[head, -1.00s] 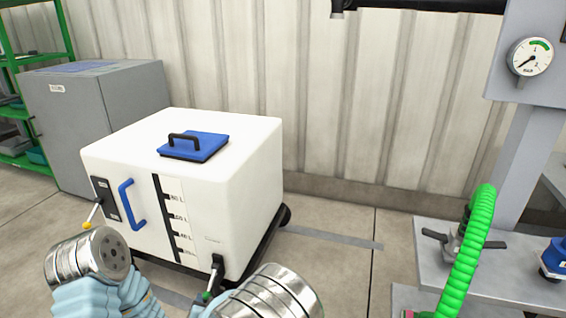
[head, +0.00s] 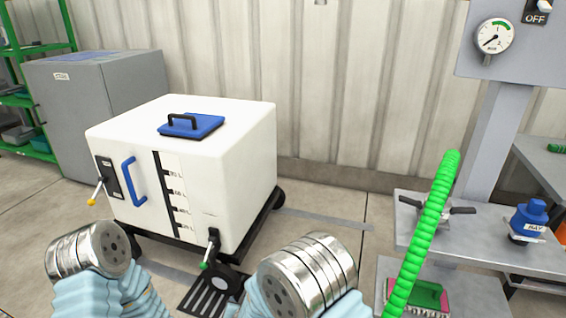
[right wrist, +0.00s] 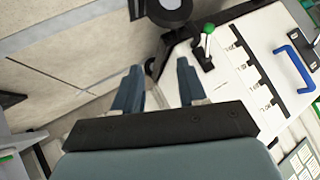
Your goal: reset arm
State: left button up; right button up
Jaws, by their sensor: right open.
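My right gripper (right wrist: 157,88) is open in the right wrist view, with its two fingers apart and nothing seen between them. Beyond the fingers is the white tote (right wrist: 235,85), which shows there with its blue side handle (right wrist: 294,71) and its green-tipped valve lever (right wrist: 207,40). In the head view the tote (head: 215,135) stands upright on a black wheeled base. It has a blue lid (head: 192,125) with a black handle. My two arms show at the bottom of the head view only as metal and pale blue links; my left gripper is out of view.
A grey cabinet (head: 95,105) and green rack stand at the left. At the right are a gauge (head: 494,36) on a grey panel, a green hose (head: 430,225), a grey shelf (head: 475,225) and a blue-topped item (head: 530,216). Bare floor lies between tote and shelf.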

jog(key=s+d+f+g+b, duration=0.2)
jog(key=s+d+f+g, duration=0.15)
jog(key=d+f, duration=0.4)
jog(key=s+d+f+g+b, duration=0.2)
jog(key=s+d+f+b, duration=0.15)
jog(key=d+f, duration=0.4)
jog(key=s+d+f+g+b, duration=0.35)
jog(key=s+d, duration=0.55)
jog(key=s, duration=0.3)
notch_tip(320, 180, up, 13)
jog(key=s+y+p, duration=0.1)
jog(key=p, duration=1.4)
jog(key=shift+a+r, duration=0.2)
